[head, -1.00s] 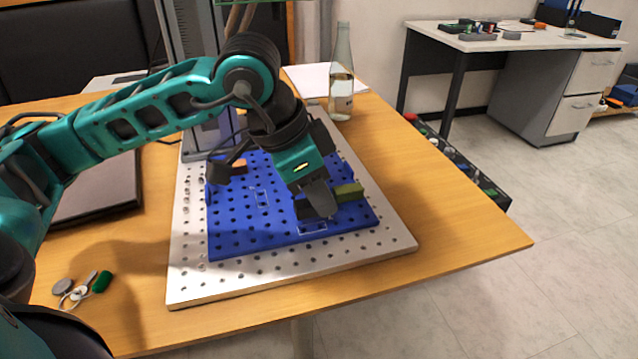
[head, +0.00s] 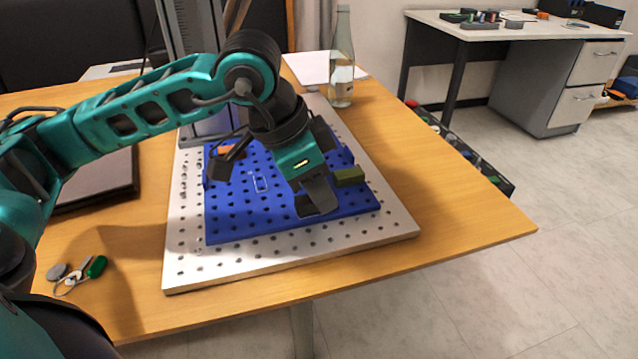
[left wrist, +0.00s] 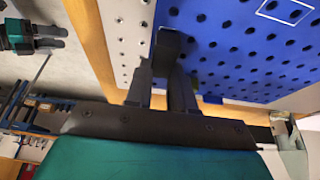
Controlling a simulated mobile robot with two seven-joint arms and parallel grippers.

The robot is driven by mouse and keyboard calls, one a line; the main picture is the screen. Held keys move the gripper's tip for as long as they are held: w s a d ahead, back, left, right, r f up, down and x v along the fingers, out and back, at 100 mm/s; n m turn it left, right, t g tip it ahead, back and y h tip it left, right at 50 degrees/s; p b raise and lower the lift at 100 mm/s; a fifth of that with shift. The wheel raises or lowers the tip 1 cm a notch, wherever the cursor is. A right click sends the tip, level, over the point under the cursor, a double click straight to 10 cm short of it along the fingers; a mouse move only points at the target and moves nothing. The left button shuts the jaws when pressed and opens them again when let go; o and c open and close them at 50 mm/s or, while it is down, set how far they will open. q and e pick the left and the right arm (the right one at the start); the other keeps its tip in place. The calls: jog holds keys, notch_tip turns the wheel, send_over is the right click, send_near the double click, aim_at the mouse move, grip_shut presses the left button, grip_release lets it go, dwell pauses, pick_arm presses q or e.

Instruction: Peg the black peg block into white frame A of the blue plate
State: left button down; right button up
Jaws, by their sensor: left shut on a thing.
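The blue plate (head: 232,222) is a perforated board on the silver base. One white frame outline (head: 261,183) shows near its middle; its letter is not readable. My left gripper (head: 318,202) is over the front right part of the plate, shut on the black peg block (head: 306,206). The block also shows at the fingertips in the left wrist view (left wrist: 172,42), with a white frame (left wrist: 287,10) at top right, apart from it. Whether the block touches the plate cannot be told. My right gripper (left wrist: 48,37) seems to show at the left wrist view's upper left.
An olive block (head: 349,176) lies on the plate right beside my left gripper. An orange block (head: 228,152) is at the plate's back left. A bottle (head: 341,75) stands behind. Keys (head: 80,272) and a dark laptop (head: 105,188) lie to the left.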

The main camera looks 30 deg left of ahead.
pick_arm(q)
jog(key=shift+f, duration=0.4)
jog(key=c, duration=0.9)
grip_release()
pick_arm(e)
jog(key=shift+s+f, duration=0.15)
